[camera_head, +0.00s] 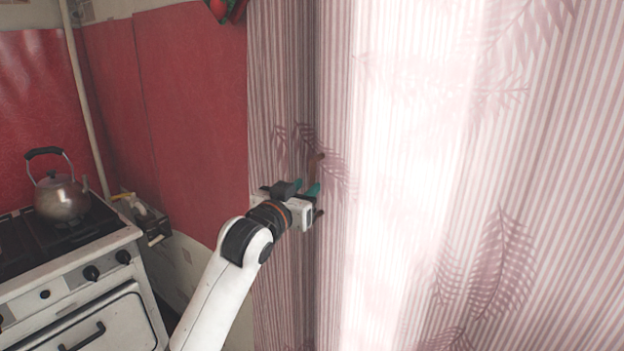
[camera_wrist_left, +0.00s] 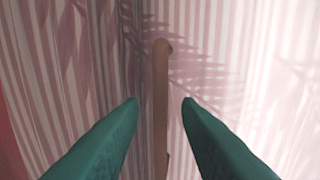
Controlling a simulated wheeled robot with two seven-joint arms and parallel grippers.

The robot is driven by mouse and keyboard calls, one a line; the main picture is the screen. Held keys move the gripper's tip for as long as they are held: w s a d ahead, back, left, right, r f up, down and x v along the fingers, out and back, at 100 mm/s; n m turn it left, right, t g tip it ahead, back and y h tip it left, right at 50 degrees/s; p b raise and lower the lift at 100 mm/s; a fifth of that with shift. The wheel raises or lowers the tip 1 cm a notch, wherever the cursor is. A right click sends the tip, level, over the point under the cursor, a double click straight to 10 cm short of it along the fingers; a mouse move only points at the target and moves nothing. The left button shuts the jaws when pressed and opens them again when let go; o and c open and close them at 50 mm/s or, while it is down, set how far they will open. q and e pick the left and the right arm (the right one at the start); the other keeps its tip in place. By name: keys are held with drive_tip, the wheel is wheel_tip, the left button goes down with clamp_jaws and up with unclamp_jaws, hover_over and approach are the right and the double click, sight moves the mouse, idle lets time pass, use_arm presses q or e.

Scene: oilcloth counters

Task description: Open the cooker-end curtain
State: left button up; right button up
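The curtain (camera_head: 400,130) is pink-and-white striped with fern-leaf prints. It hangs from the top of the head view and fills the middle and right, glowing bright near its centre. My left gripper (camera_head: 316,190) is in front of the curtain's left part, near its cooker-side edge. In the left wrist view its two green fingers (camera_wrist_left: 161,100) are apart. A brown upright handle or rod (camera_wrist_left: 161,90) with a rounded top shows between and beyond the fingers against the curtain (camera_wrist_left: 225,60). I cannot tell whether the fingers touch it. My right gripper is not in view.
A white cooker (camera_head: 95,290) stands at the lower left, with a metal kettle (camera_head: 62,197) on its top. A small dark box or shelf (camera_head: 152,226) is on the wall beside it. Red panels (camera_head: 200,110) cover the wall left of the curtain.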

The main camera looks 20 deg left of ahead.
sight(311, 183)
use_arm(q)
drive_tip(key=shift+w+d, duration=0.2)
drive_tip(key=shift+w, duration=0.85)
drive_tip(key=shift+w+d, duration=0.15)
drive_tip(key=shift+w, duration=0.85)
drive_tip(key=shift+c, duration=0.3)
clamp_jaws()
